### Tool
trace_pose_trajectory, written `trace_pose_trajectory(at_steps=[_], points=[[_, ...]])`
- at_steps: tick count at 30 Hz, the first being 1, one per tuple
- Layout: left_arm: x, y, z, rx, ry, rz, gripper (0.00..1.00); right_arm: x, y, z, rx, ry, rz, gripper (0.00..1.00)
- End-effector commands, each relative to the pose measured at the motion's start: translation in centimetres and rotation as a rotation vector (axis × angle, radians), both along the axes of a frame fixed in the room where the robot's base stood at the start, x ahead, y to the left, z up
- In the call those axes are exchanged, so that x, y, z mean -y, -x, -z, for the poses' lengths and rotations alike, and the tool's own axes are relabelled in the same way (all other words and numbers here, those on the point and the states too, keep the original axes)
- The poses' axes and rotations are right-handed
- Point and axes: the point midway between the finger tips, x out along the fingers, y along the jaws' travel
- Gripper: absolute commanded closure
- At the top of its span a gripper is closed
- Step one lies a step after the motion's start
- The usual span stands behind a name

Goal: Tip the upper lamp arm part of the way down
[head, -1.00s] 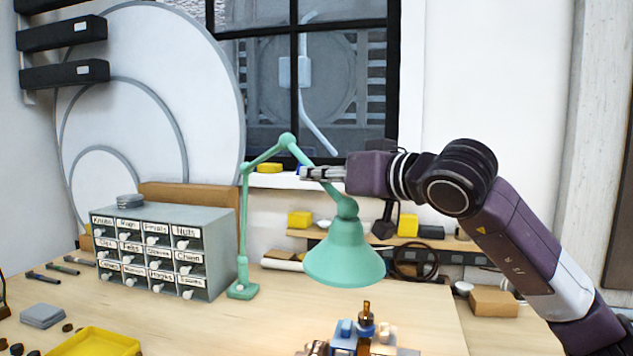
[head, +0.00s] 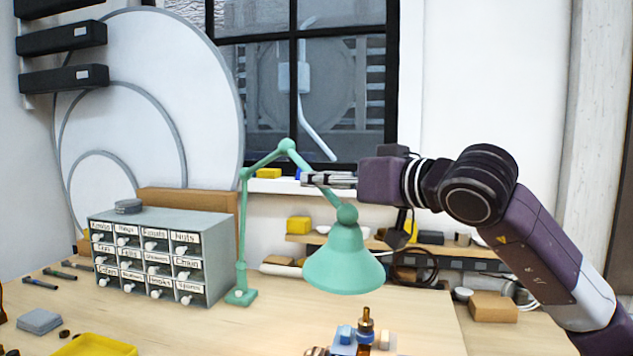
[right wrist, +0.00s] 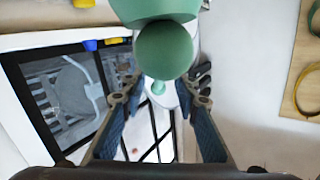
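The green desk lamp stands on the bench with its base (head: 240,297) beside the drawer cabinet. Its lower arm is upright, and a short link rises to a top joint (head: 287,145). The upper lamp arm (head: 305,163) slopes down right from there to the ball joint (head: 347,214) and shade (head: 344,262), which faces down. My right gripper (head: 312,180) reaches in from the right at the upper arm's middle. In the right wrist view its fingers (right wrist: 160,98) are spread apart, with the ball joint (right wrist: 164,50) just beyond them; contact is unclear. My left gripper is out of view.
The labelled drawer cabinet (head: 165,255) is left of the lamp. Below the shade lie small lamp parts, including an upright brown and brass piece (head: 366,325). A yellow tray (head: 95,346) is at front left. A window (head: 330,90) and shelf are behind.

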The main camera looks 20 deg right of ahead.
Motion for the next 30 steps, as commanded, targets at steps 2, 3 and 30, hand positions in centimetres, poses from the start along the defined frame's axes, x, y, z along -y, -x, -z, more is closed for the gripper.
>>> trace_pose_trajectory(at_steps=[2,3,30], points=[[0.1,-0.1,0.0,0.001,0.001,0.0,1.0,0.8,1.7,-0.3,0.004,0.003,0.003,0.71],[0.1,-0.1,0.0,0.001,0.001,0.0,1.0,1.1,2.5,-0.4,0.003,0.003,0.005,0.71],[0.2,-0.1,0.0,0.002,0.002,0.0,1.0,3.3,8.9,-1.0,-0.001,0.001,0.0,0.71]])
